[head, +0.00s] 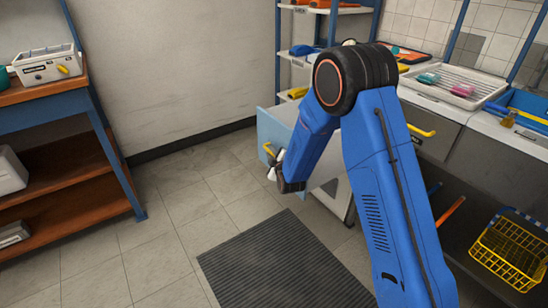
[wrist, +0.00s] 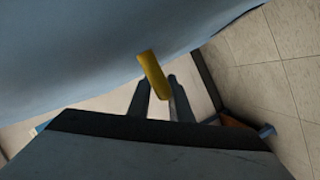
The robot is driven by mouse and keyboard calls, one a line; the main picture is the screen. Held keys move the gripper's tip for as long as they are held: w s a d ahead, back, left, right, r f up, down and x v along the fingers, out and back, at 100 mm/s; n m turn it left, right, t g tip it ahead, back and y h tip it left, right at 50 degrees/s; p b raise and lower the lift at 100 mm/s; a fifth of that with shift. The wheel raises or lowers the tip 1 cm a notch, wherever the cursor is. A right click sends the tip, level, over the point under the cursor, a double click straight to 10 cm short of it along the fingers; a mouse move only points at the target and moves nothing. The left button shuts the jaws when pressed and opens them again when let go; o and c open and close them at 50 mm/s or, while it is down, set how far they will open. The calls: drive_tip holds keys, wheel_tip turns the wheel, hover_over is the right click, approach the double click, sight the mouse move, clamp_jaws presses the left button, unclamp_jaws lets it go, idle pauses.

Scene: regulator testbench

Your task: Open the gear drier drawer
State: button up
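The drier drawer (head: 273,128) is a light-blue front standing out from the lower unit at the right-hand counter, so it appears pulled out. Its yellow handle (head: 268,149) faces the open floor. My gripper (head: 272,174) is at the handle, partly hidden by my blue arm. In the wrist view, the yellow handle (wrist: 153,75) lies between the two grey fingers, nearly filling the gap, and the fingers look closed on it. The blue drawer face (wrist: 80,45) fills the top of that view. The drawer's inside is mostly hidden by my arm.
A dark ribbed mat (head: 275,262) lies on the tiled floor. A wooden-shelved bench (head: 60,170) stands at the left. The counter at right carries trays, with a yellow basket (head: 508,250) below. Open floor (head: 190,200) lies left of the drawer.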

drive_tip(key=v, duration=1.7)
drive_tip(key=shift+s, duration=0.25)
drive_tip(key=s+d+r+m+g+h, duration=0.3)
drive_tip(key=s+d+r+m+g, duration=0.2)
drive_tip(key=s+d+r+m, duration=0.55)
drive_tip(key=s+d+r+m+g, duration=0.1)
drive_tip(key=s+d+r, duration=0.1)
drive_tip(key=s+d, duration=0.3)
drive_tip(key=s+d+r+m+g+h, duration=0.1)
drive_tip(key=s+d, duration=0.5)
drive_tip(key=s, duration=0.8)
drive_tip(key=s+d+r+m+g, duration=0.2)
drive_tip(key=s+d+r, duration=0.2)
drive_tip(key=s, duration=0.5)
drive_tip(key=shift+s+d+r+g+h, duration=0.25)
drive_tip(key=shift+d+r+g+h, duration=0.15)
drive_tip(key=shift+d, duration=0.4)
